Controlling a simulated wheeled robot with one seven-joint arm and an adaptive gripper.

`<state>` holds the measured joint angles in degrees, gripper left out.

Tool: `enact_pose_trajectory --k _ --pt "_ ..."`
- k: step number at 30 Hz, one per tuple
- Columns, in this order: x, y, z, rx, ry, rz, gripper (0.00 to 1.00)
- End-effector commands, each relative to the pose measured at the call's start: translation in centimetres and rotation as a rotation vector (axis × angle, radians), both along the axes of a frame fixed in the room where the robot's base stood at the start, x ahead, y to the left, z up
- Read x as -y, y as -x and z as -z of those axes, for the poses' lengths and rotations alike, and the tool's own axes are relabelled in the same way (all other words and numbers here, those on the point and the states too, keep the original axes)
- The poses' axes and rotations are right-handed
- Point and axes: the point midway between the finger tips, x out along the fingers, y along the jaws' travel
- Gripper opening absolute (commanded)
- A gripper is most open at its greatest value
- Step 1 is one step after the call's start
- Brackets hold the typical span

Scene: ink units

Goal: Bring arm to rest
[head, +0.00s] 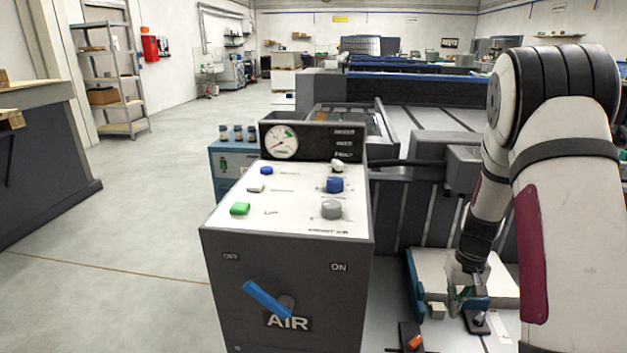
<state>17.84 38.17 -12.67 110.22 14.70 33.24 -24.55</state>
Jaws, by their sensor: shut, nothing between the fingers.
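My arm (562,210) fills the right side of the head view, bent at the elbow, with its forearm reaching down. My gripper (456,298) is low at the right, over a pale block-like unit (505,285) with blue parts at its sides. It is shut and holds nothing that I can see. The fingertips are small and partly lost against the unit, so I cannot tell whether they touch it.
A control box (290,275) with a blue lever (268,299), buttons and a gauge (281,141) stands left of my arm. A small orange-tipped part (414,342) lies below my gripper. A large machine (430,125) is behind. Open floor (130,230) lies to the left.

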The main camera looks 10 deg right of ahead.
Motion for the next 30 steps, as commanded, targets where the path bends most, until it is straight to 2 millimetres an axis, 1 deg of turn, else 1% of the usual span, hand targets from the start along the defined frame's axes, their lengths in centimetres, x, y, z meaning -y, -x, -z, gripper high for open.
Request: enact_pose_trajectory --k 2,5,6,8,9,12,14,15,17,18,20,21,23,25,30 --pt "-1.0 0.0 -1.7 0.011 -0.007 -0.009 0.00" --pt "-3.2 0.4 -4.9 0.024 -0.026 -0.021 0.00" --pt "-4.3 0.7 -6.5 0.031 -0.035 -0.030 0.00" --pt "-6.0 1.4 -8.9 0.038 -0.047 -0.043 0.00" --pt "-7.1 2.0 -10.3 0.041 -0.057 -0.051 0.00" --pt "-9.8 3.9 -13.8 0.048 -0.074 -0.076 0.00" --pt "-11.3 5.2 -15.7 0.051 -0.083 -0.091 0.00" --pt "-12.3 6.1 -16.9 0.052 -0.087 -0.101 0.00" --pt "-13.7 7.7 -18.6 0.054 -0.092 -0.118 0.00" --pt "-14.7 8.8 -19.5 0.053 -0.095 -0.128 0.00" --pt "-15.9 10.5 -21.0 0.054 -0.097 -0.144 0.00" --pt "-16.7 11.7 -21.8 0.055 -0.097 -0.154 0.00" --pt "-17.8 13.6 -23.0 0.054 -0.095 -0.172 0.00" --pt "-18.9 15.9 -24.1 0.054 -0.091 -0.188 0.00" --pt "-21.0 21.6 -25.9 0.051 -0.070 -0.228 0.00"
